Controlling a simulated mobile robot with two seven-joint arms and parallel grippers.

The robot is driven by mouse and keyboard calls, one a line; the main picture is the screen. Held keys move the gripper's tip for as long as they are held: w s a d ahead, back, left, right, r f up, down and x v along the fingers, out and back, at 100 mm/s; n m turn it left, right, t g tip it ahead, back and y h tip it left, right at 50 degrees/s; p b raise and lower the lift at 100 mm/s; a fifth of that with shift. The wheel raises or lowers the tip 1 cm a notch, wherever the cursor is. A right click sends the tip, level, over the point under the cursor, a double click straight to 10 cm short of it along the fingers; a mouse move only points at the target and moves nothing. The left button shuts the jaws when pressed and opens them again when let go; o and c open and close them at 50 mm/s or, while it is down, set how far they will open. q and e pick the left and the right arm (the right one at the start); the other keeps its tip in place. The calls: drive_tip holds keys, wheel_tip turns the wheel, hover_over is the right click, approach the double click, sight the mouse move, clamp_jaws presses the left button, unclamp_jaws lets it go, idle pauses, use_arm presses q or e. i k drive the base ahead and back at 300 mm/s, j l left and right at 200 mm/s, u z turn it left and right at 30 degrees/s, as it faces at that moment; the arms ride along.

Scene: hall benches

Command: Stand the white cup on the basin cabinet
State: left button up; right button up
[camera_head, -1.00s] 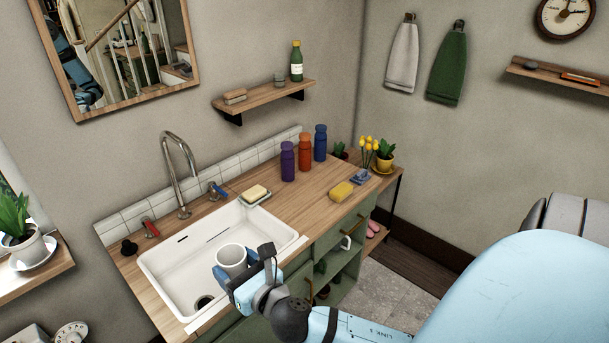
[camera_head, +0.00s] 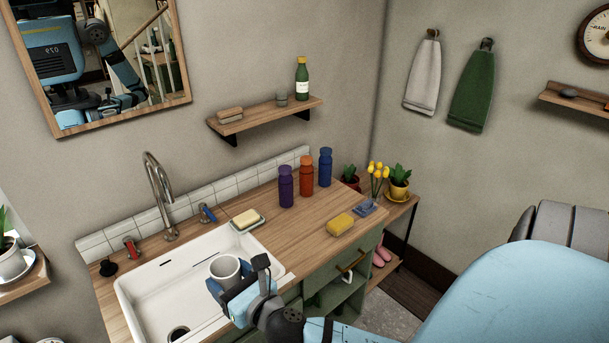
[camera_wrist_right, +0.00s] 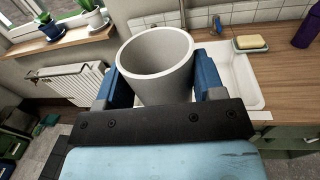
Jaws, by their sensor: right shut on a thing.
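The white cup (camera_head: 226,268) is upright in my right gripper (camera_head: 232,283), above the front right part of the white sink. In the right wrist view the cup (camera_wrist_right: 156,66) sits between the two blue fingers of the gripper (camera_wrist_right: 158,82), which is shut on it. The cup looks empty from above. The basin cabinet (camera_head: 302,231) has a wooden top with the white sink (camera_head: 135,290) set into it at the left. Its green front is partly hidden by my right arm. My left gripper is not in view.
Purple (camera_head: 286,187), orange (camera_head: 306,176) and blue (camera_head: 325,167) bottles stand along the back of the top. A yellow sponge (camera_head: 340,224) lies near the front right, a soap dish (camera_head: 247,220) beside the sink. The wood between them is clear. A tap (camera_head: 160,195) rises behind the sink.

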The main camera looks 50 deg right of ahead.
sight(292, 239)
drive_tip(key=l+u, duration=0.2)
drive_tip(key=l, duration=1.2)
drive_tip(key=k, duration=0.05)
